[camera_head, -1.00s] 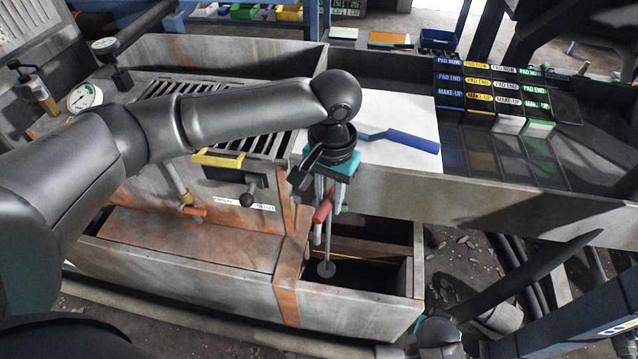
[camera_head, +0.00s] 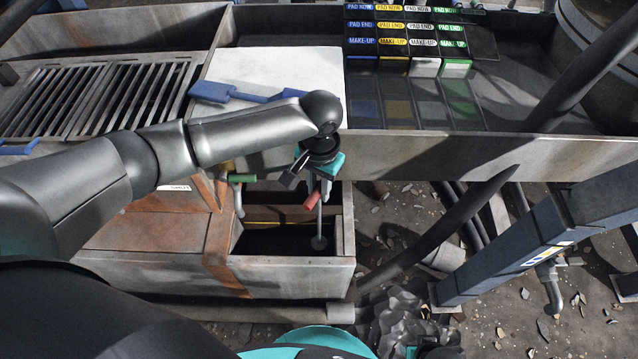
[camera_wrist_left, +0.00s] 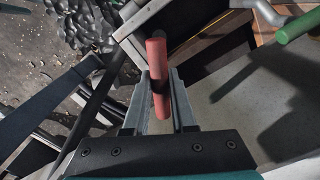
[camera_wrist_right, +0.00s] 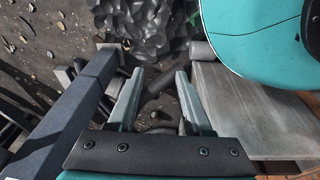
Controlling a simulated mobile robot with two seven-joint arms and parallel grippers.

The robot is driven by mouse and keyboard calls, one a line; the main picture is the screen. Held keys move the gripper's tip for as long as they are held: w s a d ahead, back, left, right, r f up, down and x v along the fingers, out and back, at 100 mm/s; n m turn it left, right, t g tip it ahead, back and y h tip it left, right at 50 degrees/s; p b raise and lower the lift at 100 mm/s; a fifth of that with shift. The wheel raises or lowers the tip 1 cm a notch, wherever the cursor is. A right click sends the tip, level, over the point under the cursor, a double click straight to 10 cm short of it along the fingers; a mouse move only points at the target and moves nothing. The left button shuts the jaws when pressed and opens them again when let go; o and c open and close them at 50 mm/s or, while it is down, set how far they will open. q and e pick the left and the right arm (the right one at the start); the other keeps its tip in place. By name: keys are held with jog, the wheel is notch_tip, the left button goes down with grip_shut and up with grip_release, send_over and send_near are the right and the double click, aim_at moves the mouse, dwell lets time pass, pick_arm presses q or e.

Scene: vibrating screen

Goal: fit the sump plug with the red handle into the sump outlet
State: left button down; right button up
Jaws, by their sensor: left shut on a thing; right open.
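The sump plug's red handle (camera_head: 312,199) is in my left gripper (camera_head: 318,186). Its thin rod hangs down to a round grey disc (camera_head: 319,242), seen over the dark open bay of the sump box (camera_head: 290,279). In the left wrist view the red handle (camera_wrist_left: 158,80) lies between the fingers, which are shut on it. I cannot tell the disc's height above the bay floor. The sump outlet cannot be made out in the dark bay. My right gripper (camera_wrist_right: 158,95) is open and empty, over the ground in its wrist view.
A green-handled hooked rod (camera_head: 240,180) stands at the bay's left edge; its green handle (camera_wrist_left: 298,27) also shows in the left wrist view. A blue-grey beam (camera_head: 530,240) stands to the right.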

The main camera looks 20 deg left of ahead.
pick_arm(q)
jog(key=shift+r+p, duration=0.1)
jog(key=shift+p, duration=0.55)
jog(key=shift+f, duration=0.25)
jog(key=shift+f+b, duration=0.5)
jog(key=shift+f, duration=0.35)
notch_tip(320, 180, down, 4)
jog(key=shift+r+b, duration=0.1)
jog(key=shift+b, duration=0.75)
pick_arm(e)
jog(key=shift+w+a+r, duration=0.35)
jog(key=shift+w+r, duration=0.05)
jog(key=shift+r, duration=0.15)
jog(key=shift+w+a+r, duration=0.3)
jog(key=shift+w+r, duration=0.05)
jog(key=shift+r, duration=0.35)
